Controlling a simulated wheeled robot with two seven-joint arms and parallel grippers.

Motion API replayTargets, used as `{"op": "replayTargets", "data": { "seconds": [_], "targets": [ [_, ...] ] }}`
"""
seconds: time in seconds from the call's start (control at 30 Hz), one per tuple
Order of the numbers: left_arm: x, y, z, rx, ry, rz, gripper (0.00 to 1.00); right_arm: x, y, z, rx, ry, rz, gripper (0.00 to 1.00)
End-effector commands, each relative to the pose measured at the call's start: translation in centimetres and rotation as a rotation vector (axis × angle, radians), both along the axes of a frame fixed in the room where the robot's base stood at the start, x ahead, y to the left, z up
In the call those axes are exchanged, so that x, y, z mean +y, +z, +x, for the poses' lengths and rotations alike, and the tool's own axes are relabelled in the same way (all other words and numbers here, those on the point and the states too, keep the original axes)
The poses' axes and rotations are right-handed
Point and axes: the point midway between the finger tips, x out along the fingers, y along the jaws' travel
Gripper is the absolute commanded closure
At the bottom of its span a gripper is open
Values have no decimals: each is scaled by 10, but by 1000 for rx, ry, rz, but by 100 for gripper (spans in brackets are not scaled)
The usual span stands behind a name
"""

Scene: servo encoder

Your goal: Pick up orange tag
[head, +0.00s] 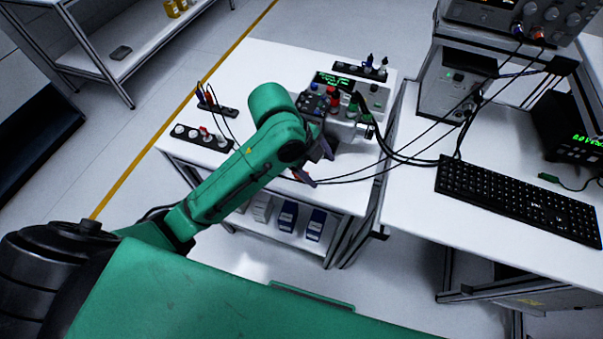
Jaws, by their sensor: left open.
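My left gripper (317,165) is open above the front right part of the small white table (345,199), its two fingers spread apart. A small orange-red patch (297,175) shows beside the lower finger, near the table's front edge. It may be the orange tag, but it is too small and too covered by the gripper to tell its shape. I cannot tell whether the finger touches it. No clear gap shows between them. My right gripper is not in view.
A servo box (373,95) with a green display and knobs stands behind the gripper. Black cables (400,158) run from it to the right-hand bench. Black socket strips (202,138) lie on the table's left side. A keyboard (515,198) lies on the bench.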

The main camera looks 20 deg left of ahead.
Motion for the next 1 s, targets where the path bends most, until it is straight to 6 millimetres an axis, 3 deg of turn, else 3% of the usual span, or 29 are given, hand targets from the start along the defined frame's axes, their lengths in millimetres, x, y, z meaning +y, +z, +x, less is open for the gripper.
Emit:
{"op": "replayTargets", "data": {
  "seconds": [0.1, 0.2, 0.33, 0.47, 0.7, 1.0],
  "targets": [
    [2, 29, 12, -100, -538, 202, 22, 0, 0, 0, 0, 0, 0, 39],
    [20, 48, 17, -109, -927, 345, 22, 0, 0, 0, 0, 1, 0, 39],
    [42, 66, 18, -79, -1209, 428, 22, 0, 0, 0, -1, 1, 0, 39],
    [48, 61, 17, -63, -1289, 438, 22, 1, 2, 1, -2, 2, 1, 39],
    [47, 2, 16, -64, -1288, 435, 22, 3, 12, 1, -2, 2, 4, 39],
    [49, -43, 19, -67, -1286, 436, 22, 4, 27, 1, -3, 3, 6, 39]
  ]
}}
